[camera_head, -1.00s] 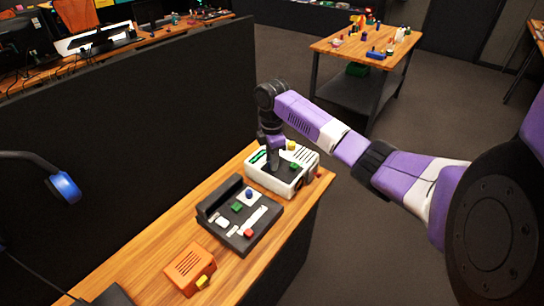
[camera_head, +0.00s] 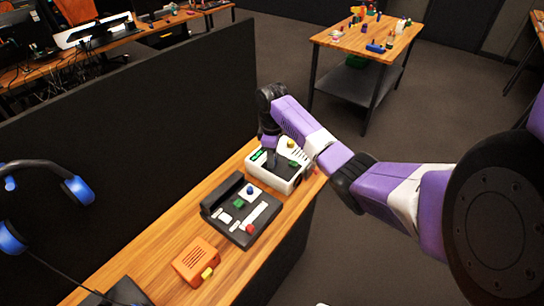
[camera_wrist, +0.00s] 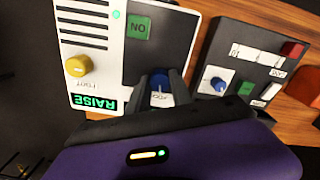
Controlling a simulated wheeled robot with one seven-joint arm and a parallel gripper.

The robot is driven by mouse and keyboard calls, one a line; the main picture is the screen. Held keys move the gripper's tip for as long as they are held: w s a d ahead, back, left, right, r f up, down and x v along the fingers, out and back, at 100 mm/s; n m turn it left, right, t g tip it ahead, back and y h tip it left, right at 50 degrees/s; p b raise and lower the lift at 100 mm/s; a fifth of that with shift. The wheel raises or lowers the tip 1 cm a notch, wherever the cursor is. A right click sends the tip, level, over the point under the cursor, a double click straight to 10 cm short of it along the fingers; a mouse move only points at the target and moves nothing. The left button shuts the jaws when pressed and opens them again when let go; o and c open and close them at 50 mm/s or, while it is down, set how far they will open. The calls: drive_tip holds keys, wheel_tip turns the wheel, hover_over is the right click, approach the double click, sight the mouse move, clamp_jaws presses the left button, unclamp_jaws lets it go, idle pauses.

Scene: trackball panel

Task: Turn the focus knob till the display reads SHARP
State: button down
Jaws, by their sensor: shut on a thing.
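The white and black panel (camera_head: 286,182) stands on the wooden bench, with my gripper (camera_head: 270,152) reaching down onto it. In the wrist view my gripper (camera_wrist: 161,88) is shut on a blue knob (camera_wrist: 160,81) on the panel's dark face. The knob's label is partly hidden by the fingers. The green display (camera_wrist: 97,103) reads RAISE; it also shows in the head view (camera_head: 257,155), too small to read there.
The panel also has a yellow knob (camera_wrist: 77,66) and a green ON button (camera_wrist: 139,27). A black control box (camera_head: 233,222) with a blue knob, green and red buttons stands beside it. An orange box (camera_head: 194,260) sits nearer. A dark partition (camera_head: 130,120) runs along the bench.

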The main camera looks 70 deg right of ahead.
idle(0.3)
drive_tip(key=c, duration=1.1)
unclamp_jaws()
drive_tip(key=shift+c, duration=0.2)
wheel_tip(320, 180, up, 8)
drive_tip(key=shift+f+b, duration=0.1)
drive_tip(key=shift+b, duration=0.6)
